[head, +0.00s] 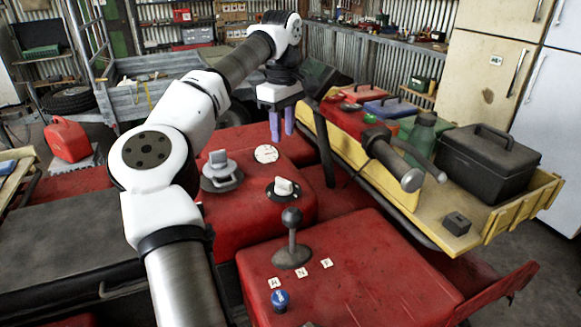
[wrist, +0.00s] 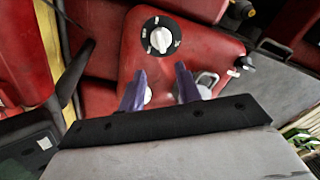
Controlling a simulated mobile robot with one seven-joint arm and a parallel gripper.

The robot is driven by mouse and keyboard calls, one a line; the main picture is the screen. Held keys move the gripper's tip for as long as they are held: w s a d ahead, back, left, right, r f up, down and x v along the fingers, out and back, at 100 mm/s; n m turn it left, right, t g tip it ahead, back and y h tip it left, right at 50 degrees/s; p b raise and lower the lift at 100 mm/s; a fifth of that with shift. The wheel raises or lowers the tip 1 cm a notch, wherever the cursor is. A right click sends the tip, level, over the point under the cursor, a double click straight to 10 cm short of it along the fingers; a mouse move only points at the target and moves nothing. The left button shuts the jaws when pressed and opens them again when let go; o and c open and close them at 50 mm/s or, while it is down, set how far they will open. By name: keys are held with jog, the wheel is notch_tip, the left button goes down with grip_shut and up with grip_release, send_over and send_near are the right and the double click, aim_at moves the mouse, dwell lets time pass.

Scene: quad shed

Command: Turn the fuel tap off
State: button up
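What looks like the fuel tap is a white knob (head: 284,187) on a round black dial, set on the red bodywork. It also shows in the wrist view as a white knob (wrist: 161,38) beyond my fingertips, with small white marks around it on the black plate. I cannot read the marks or tell for sure which one the knob points to. My gripper (head: 282,123) has two purple fingers, held apart with nothing between them. In the wrist view my gripper (wrist: 160,71) is open, short of the knob and not touching it.
A white round cap (head: 266,153) and a grey fitting (head: 221,171) sit beside the dial. A gear lever (head: 291,218) stands in front, with a blue knob (head: 280,300) near it. A yellow rack (head: 450,226) carrying a black toolbox (head: 487,160) is at right.

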aim_at(283, 180)
notch_tip(283, 180, down, 14)
jog(key=shift+s+r+p, duration=0.1)
jog(key=shift+r+p, duration=0.15)
jog(key=shift+p, duration=0.45)
jog(key=shift+c, duration=0.4)
grip_shut()
